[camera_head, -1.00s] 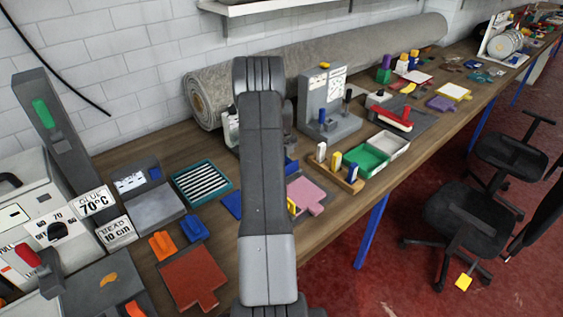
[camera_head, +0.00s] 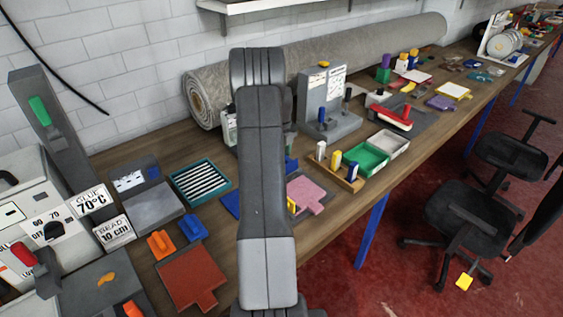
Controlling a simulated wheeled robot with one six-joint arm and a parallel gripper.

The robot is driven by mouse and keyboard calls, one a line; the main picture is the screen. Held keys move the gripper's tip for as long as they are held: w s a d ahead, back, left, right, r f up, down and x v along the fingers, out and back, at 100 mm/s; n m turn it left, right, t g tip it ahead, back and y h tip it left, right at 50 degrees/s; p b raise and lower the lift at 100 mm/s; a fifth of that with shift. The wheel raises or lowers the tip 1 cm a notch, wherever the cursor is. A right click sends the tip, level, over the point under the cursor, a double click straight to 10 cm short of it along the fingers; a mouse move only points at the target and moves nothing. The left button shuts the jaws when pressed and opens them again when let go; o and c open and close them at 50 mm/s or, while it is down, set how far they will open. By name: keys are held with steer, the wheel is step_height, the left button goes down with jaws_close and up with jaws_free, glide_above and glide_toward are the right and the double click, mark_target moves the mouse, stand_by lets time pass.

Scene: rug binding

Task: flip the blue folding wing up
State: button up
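A flat blue piece (camera_head: 231,204) lies on the bench just left of my arm, partly hidden behind it. It may be the blue folding wing, but I cannot tell for sure. Another bit of blue (camera_head: 291,165) shows at the right edge of my arm, mostly hidden. A pink plate with a tab (camera_head: 307,194) lies to the right of my arm. My arm stands upright across the middle of the view. My gripper is not visible, so its opening and its place relative to the blue piece are hidden.
A teal striped tray (camera_head: 201,181), an orange clip (camera_head: 161,245), a blue clip (camera_head: 193,228) and a red-brown plate (camera_head: 191,276) lie left. A wooden block with pegs (camera_head: 341,176) and a green tray (camera_head: 366,161) stand right. A rolled rug (camera_head: 390,42) lies behind.

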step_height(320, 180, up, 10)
steer(key=b, duration=0.1)
steer(key=shift+b, duration=0.3)
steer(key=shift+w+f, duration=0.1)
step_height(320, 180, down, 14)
steer(key=p, duration=0.3)
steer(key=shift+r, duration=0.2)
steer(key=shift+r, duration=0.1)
